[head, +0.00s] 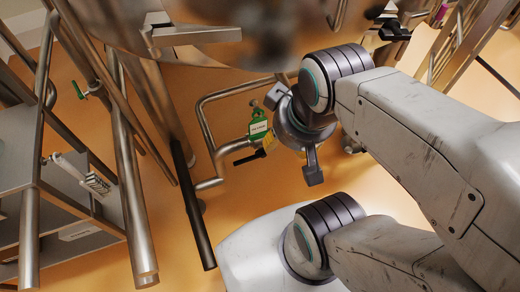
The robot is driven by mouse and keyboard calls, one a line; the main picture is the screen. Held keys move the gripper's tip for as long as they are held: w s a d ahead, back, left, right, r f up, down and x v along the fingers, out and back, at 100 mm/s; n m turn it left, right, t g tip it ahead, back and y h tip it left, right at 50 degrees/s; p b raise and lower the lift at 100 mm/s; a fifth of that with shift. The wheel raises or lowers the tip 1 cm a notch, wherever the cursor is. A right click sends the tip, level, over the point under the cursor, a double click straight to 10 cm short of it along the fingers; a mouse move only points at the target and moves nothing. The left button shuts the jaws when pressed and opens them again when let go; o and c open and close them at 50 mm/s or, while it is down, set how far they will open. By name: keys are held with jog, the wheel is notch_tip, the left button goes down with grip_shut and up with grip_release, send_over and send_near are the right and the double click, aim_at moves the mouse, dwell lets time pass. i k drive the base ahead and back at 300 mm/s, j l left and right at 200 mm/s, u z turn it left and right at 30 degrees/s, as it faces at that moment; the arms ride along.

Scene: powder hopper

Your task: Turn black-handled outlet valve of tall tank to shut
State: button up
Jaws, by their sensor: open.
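A black lever handle (249,157) sticks out to the left low on a bent metal pipe, beside a green tag (258,130) and a small yellow piece. The metal underside of a tank (190,52) fills the top, close and partly blurred. Another black-handled fitting (395,32) shows at the top right with a pale tag. I cannot tell for certain which one belongs to the tall tank. My gripper (292,138) is open, its fingers spread, in front of and just right of the tagged valve in the picture. It appears empty, and its wrist hides part of the piping.
Metal legs and pipes (127,190) stand at the left, with a dark post (190,205) between them and the valve. A green handle (79,90) is on the far-left piping. Grey platforms (75,215) lie at the lower left. Orange floor is open beneath the pipes.

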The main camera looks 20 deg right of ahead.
aim_at(262, 154)
jog(key=k+j+u, duration=0.1)
jog(key=j+u, duration=0.2)
jog(key=u, duration=0.15)
jog(key=j+u, duration=0.3)
jog(key=u, duration=0.15)
jog(key=j+u, duration=0.65)
jog(key=u, duration=0.25)
